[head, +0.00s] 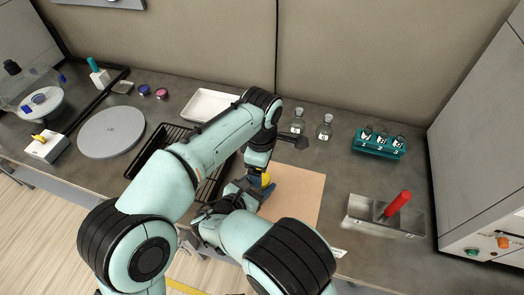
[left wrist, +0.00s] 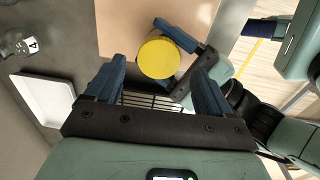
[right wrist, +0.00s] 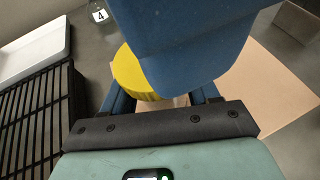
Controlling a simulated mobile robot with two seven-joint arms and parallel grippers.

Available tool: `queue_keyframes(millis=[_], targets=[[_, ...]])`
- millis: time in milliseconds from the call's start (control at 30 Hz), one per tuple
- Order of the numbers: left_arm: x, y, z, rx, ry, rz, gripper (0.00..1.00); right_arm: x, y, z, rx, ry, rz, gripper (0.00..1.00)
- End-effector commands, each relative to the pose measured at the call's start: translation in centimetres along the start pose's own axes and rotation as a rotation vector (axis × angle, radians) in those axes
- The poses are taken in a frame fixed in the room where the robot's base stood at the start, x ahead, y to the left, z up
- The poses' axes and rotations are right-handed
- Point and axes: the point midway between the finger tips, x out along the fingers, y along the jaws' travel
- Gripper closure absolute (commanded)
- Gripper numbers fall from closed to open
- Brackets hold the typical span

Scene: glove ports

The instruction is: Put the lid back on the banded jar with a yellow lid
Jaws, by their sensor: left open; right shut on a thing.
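The yellow lid (head: 266,179) shows above the tan mat (head: 296,192) in the head view. The left wrist view shows it from above as a full round disc (left wrist: 159,57), and the right wrist view shows its ribbed side (right wrist: 133,76). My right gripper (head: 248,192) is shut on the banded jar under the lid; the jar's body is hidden. I cannot tell whether the lid is fully seated. My left gripper (left wrist: 156,82) is open, its two blue fingers apart, close above the lid. One left finger blocks part of the right wrist view.
A black rack (right wrist: 38,125) and a white tray (head: 208,105) lie left of the mat. Small flasks (head: 324,127) and a teal vial rack (head: 379,144) stand behind. A metal holder with a red handle (head: 397,203) stands right. The mat's right part is clear.

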Motion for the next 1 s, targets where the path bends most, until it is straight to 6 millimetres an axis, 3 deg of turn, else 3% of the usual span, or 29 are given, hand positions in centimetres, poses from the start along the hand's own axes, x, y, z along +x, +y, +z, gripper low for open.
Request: queue_keyframes(millis=[33, 433, 633, 967, 1000], targets=[[-1.1, -0.2, -0.7, -0.006, 0.011, -0.005, 0.0, 0.8, -0.7, 0.0, 0.008, 0.004, -0.024, 1.0], [-9.7, -0.1, -0.1, -0.002, -0.003, 0.013, 0.0, 0.7, -0.6, -0.2, 0.001, 0.006, -0.018, 1.0], [-11.3, -0.1, 0.1, 0.0, -0.005, 0.013, 0.0, 0.5, -0.4, -0.2, 0.0, 0.004, -0.014, 1.0], [-11.6, -0.1, 0.1, 0.001, -0.006, 0.012, 0.0, 0.4, -0.4, -0.1, -0.001, 0.003, -0.012, 1.0], [-11.6, -0.1, 0.1, 0.001, -0.006, 0.012, 0.0, 0.4, -0.4, -0.1, -0.001, 0.003, -0.012, 0.37]])
